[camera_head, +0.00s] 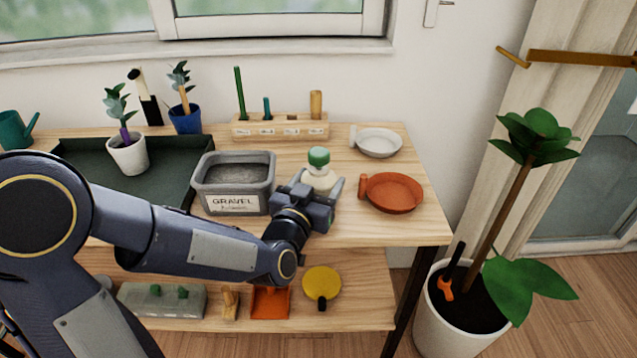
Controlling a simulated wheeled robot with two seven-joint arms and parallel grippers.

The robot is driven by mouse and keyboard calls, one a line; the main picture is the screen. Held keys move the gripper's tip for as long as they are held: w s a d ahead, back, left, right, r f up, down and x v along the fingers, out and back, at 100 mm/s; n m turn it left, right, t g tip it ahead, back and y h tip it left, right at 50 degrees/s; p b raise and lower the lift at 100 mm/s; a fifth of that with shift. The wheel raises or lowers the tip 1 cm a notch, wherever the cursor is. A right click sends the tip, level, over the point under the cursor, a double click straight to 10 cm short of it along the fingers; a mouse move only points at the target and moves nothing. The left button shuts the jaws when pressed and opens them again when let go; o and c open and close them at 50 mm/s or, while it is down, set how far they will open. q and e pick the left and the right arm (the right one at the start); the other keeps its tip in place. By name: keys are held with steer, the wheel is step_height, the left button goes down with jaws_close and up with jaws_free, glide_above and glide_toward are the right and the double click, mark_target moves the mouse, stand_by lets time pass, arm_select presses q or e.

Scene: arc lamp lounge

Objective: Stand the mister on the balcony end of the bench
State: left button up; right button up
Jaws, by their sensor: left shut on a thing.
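The mister (319,158) is a small white bottle with a green top, upright at the right part of the bench (405,225). My left gripper (318,188) reaches it from the front and is shut on its body, with a finger on either side. The gripper hides the mister's lower part, so I cannot tell whether its base touches the bench top. The right end of the bench is the one nearer the glazed door (590,180). My right gripper is not in view.
A grey gravel tub (235,205) stands just left of the mister. A terracotta dish (394,192) and a white dish (379,142) lie to its right. Behind is a wooden tool rack (280,130). A tall potted plant (460,325) stands on the floor beyond the right end.

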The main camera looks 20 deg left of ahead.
arm_select(q)
steer(key=o, duration=0.8)
steer(key=shift+f, duration=0.2)
steer(key=o, duration=0.5)
steer(key=shift+r, duration=0.1)
steer(key=shift+c, duration=0.2)
steer(key=shift+r, duration=0.2)
steer(key=s+a, duration=0.1)
steer(key=s, duration=1.1)
steer(key=shift+a, duration=0.15)
steer(key=shift+s+f, duration=0.1)
